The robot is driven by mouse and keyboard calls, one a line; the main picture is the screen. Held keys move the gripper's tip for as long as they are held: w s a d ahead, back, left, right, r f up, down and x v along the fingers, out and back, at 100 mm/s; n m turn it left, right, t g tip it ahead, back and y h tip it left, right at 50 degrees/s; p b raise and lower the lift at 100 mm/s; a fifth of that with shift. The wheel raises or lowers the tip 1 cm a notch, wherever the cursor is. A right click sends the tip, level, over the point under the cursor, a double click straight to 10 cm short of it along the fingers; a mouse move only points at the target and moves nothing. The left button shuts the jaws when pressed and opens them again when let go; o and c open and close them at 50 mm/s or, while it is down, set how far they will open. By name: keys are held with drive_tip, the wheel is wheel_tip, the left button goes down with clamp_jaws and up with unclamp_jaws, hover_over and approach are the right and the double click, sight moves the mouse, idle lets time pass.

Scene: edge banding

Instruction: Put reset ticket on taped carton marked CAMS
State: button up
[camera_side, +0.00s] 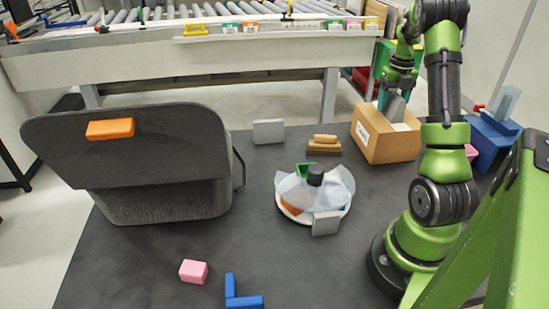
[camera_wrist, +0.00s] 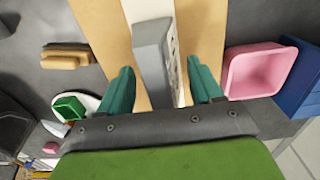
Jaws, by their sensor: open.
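The taped carton (camera_side: 385,150) is a brown box at the right of the table, with a white label on its front whose text is too small to read. In the wrist view, its tan top (camera_wrist: 95,30) has a pale tape strip along the middle. A grey slab (camera_side: 394,106), apparently the reset ticket, is upright or slightly tilted at the carton's top. The slab (camera_wrist: 153,60) also shows between my fingers, with a printed side face. My gripper (camera_side: 397,84) is open above the carton, with teal fingers (camera_wrist: 161,88) either side of the slab. The slab's lower contact is unclear.
A wooden brush (camera_side: 324,145), grey block (camera_side: 268,131) and covered white plate (camera_side: 339,211) are left of the carton. Another grey block (camera_side: 326,223) is by the plate. A blue bin (camera_side: 490,140) and pink tray (camera_wrist: 262,72) are right. A dark case (camera_side: 150,165) stands left.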

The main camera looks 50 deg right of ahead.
sight(395, 93)
wheel_tip(395, 93, up, 11)
drive_tip(key=shift+r, duration=0.2)
drive_tip(key=shift+w+r, duration=0.1)
drive_tip(key=shift+r, duration=0.2)
drive_tip(key=w+a+r+n+t, duration=0.2)
drive_tip(key=w+a+n, duration=0.2)
drive_tip(key=a+n, duration=0.55)
drive_tip(key=w+a+r+n+t, duration=0.15)
drive_tip(key=w+a+n, duration=0.25)
drive_tip(key=a+n, duration=0.6)
drive_tip(key=s+a+f+n+t+y, duration=0.1)
drive_tip(key=s+a+f+n+t, duration=0.1)
drive_tip(key=a+n, duration=0.8)
drive_tip(key=s+a+f+n+t+y, duration=0.1)
drive_tip(key=s+a+f+n, duration=0.1)
drive_tip(key=a+n, duration=0.9)
drive_tip(key=s+a, duration=0.1)
drive_tip(key=a, duration=0.1)
drive_tip(key=shift+s+a+f+t, duration=0.3)
drive_tip(key=shift+a+f+t, duration=0.05)
